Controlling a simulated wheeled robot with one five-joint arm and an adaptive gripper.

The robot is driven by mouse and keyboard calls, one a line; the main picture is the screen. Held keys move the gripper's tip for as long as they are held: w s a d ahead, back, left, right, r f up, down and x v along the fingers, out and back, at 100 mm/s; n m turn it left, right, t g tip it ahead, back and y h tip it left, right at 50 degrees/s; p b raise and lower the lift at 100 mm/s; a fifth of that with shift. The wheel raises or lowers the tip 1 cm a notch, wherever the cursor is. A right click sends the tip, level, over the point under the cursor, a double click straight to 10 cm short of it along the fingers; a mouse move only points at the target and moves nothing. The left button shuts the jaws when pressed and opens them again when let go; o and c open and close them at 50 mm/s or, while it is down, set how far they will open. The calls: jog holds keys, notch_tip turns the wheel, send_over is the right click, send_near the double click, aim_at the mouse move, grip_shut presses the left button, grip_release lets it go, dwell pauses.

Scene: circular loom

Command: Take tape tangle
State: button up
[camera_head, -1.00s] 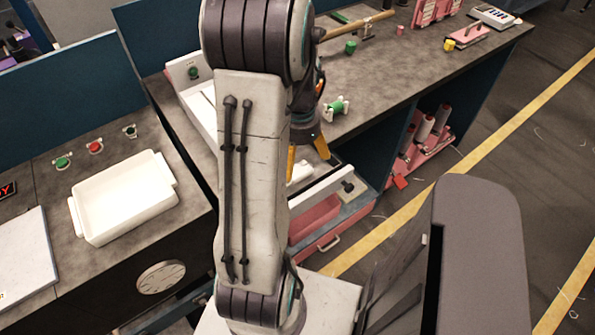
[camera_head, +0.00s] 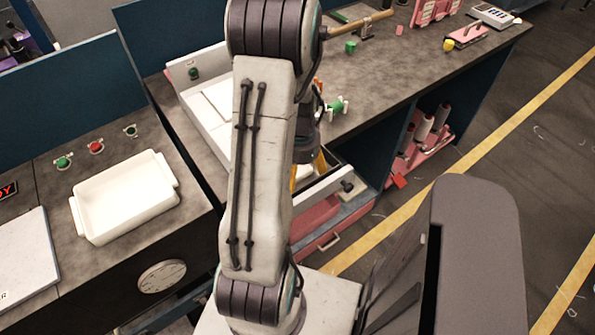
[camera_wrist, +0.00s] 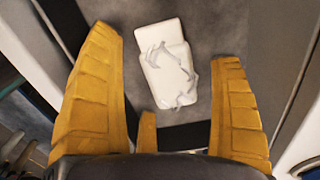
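The tape tangle (camera_wrist: 168,65) shows in the wrist view as a white, rounded bundle with loose pale grey strands across it. It lies on a grey surface, between and beyond my fingers. My gripper (camera_wrist: 167,52) is open, its yellow fingers spread on either side of the bundle with nothing held. In the head view my gripper (camera_head: 307,172) is low inside an open drawer (camera_head: 336,187) under the workbench, partly hidden by my arm. A small white patch by the fingers there may be the bundle.
The drawer's pale walls stand close around my gripper. A white tray (camera_head: 125,198) sits on the left bench, near green and red buttons (camera_head: 96,147). A green spool (camera_head: 337,107) stands on the workbench (camera_head: 385,75) above the drawer. Pink shelves with spools (camera_head: 425,135) are to the right.

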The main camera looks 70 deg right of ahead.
aim_at(303, 172)
jog(key=c, duration=0.9)
jog(key=shift+r, duration=0.1)
jog(key=shift+r, duration=0.5)
jog(key=r, duration=0.3)
jog(key=shift+s+d+r, duration=0.15)
jog(key=shift+s, duration=0.15)
jog(key=s+r, duration=0.2)
jog(key=s, duration=0.1)
jog(key=s+d+r+b, duration=0.1)
jog(key=s+r, duration=0.1)
jog(key=s, duration=0.2)
jog(key=s+d+r, duration=0.1)
jog(key=s+r, duration=0.1)
jog(key=s, duration=0.1)
jog(key=shift+s+d+r, duration=0.15)
jog(key=shift+s+r, duration=0.15)
jog(key=shift+s, duration=0.1)
jog(key=o, duration=0.4)
jog(key=shift+c, duration=0.2)
jog(key=c, duration=0.7)
